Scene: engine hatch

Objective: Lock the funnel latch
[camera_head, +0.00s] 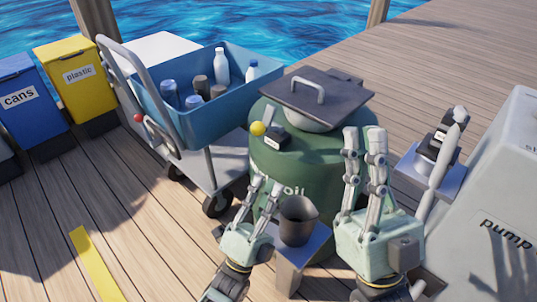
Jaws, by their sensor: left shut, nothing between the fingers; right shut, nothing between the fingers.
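A latch with a yellow ball knob (258,129) and a small black labelled block (276,138) sits on the upper left of the green oil drum (262,165). A grey funnel (308,122) sits on top of the drum, under a dark square lid (335,98) with a grey handle; the lid hides most of it. My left gripper (268,184) is shut and empty, in front of the drum and below the knob in the picture. My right gripper (364,133) is shut and empty, pointing up in front of the drum's right side. Neither visibly touches the latch.
A dark cup (297,218) stands on a small grey stand (311,247) between my grippers. A trolley (227,165) with a blue crate (173,126) of bottles stands left of the drum. A grey pump housing (500,215) and a lever (440,165) are at right.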

